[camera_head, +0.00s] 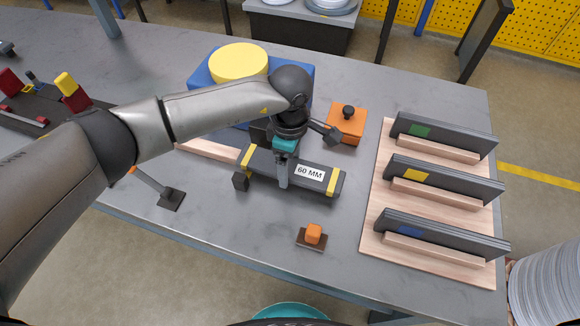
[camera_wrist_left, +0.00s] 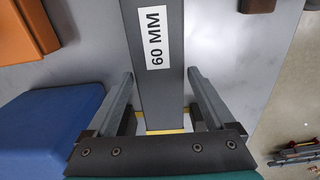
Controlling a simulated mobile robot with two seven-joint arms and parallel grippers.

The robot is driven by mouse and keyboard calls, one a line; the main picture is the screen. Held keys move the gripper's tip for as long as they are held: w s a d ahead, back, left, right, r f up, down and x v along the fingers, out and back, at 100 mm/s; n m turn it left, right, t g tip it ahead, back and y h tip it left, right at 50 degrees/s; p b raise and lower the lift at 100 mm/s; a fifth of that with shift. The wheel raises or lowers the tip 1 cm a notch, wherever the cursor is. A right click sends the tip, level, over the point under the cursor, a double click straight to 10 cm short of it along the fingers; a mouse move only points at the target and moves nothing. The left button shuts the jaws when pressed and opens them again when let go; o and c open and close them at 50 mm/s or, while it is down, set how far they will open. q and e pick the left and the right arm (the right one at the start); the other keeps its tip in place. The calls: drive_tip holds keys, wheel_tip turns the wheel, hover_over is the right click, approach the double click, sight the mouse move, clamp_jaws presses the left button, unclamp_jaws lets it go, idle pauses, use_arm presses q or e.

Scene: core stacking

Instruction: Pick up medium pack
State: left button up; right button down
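Three dark packs stand on edge on a wooden board at the right: one with a green mark (camera_head: 455,137), one with a yellow mark (camera_head: 455,181) and one with a blue mark (camera_head: 440,231). Their labels do not show which is medium. My left gripper (camera_head: 283,180) is away to their left, over a dark bar marked "60 MM" (camera_head: 318,180) with yellow bands. In the left wrist view the open fingers (camera_wrist_left: 162,92) stand on either side of the bar (camera_wrist_left: 158,95), with gaps to it. My right gripper is not in view.
An orange block with a black knob (camera_head: 347,122) and a blue block under a yellow disc (camera_head: 239,62) lie behind. A small orange piece on a brown base (camera_head: 313,235) is in front. The wooden board (camera_head: 375,215) fills the right end of the grey table.

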use_arm(q)
clamp_jaws()
idle(0.5)
drive_tip(key=shift+r, duration=0.1)
